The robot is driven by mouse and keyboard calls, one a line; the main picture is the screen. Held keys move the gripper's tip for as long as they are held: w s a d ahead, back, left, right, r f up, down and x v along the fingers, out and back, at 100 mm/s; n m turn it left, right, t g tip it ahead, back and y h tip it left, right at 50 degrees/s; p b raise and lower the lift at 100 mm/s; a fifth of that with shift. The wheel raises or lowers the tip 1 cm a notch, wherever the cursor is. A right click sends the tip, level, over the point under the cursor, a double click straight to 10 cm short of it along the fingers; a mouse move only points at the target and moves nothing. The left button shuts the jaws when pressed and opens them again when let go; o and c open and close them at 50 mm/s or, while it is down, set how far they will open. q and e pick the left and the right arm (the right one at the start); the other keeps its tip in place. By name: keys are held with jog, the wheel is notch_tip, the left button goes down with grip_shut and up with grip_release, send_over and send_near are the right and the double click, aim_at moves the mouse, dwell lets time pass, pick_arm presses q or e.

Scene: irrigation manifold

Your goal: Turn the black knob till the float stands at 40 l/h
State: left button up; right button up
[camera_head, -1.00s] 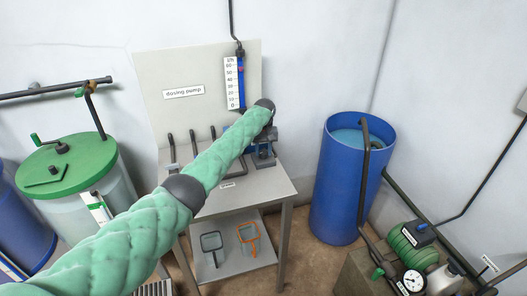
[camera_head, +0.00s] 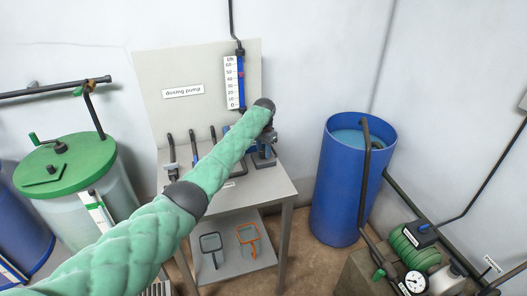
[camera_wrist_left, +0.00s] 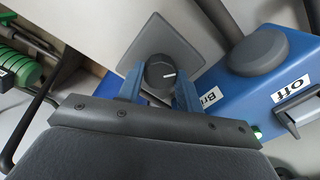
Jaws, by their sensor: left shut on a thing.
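The black knob (camera_wrist_left: 160,72) with a white pointer line sits on a grey square plate in the left wrist view. My left gripper (camera_wrist_left: 158,84) is shut on it, one blue finger on each side. In the head view my left arm hides the knob and most of the gripper. The flow meter (camera_head: 232,84) has a white scale and a blue tube on the back panel. Its small reddish float (camera_head: 241,74) stands around 50 l/h, above the 40 mark. My right gripper is not in view.
A blue pump housing (camera_wrist_left: 250,95) with a round dark cap and a switch labelled "Off" lies right beside the gripper. The grey table (camera_head: 270,186) carries several upright dark pipes. A blue barrel (camera_head: 345,200) stands right of the table, a green-lidded tank (camera_head: 65,165) left.

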aim_at(264, 152)
pick_arm(q)
jog(key=shift+m, duration=0.4)
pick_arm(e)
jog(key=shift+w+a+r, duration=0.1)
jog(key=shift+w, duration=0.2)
pick_arm(q)
jog(key=shift+m, duration=0.4)
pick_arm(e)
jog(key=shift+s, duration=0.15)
pick_arm(q)
jog(key=o, duration=1)
jog(key=shift+r+b, duration=0.45)
jog(key=shift+r, duration=0.15)
notch_tip(264, 152, up, 5)
jog(key=shift+r+b, duration=0.2)
jog(key=shift+b, duration=0.85)
jog(key=shift+r, duration=0.6)
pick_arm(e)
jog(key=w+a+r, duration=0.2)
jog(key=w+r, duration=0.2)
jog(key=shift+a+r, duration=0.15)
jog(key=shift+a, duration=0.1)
